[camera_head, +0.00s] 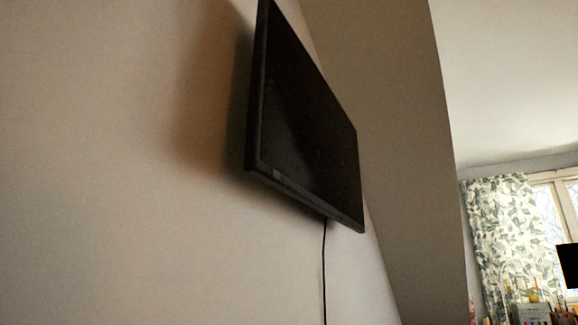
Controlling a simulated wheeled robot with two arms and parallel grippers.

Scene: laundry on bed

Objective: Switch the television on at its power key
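The television (308,130) is a thin black panel mounted high on the wall, seen at a steep angle from its left side and from below. Its screen is dark. A black cable (324,270) hangs down from its lower edge. I cannot make out a power key on the frame at this size. Neither of my grippers is in view.
The plain beige wall (110,160) fills the left side. A wall edge stands right of the television. Far right are a leaf-patterned curtain (512,240), a bright window (555,215), a dark object (568,265) and small items below.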

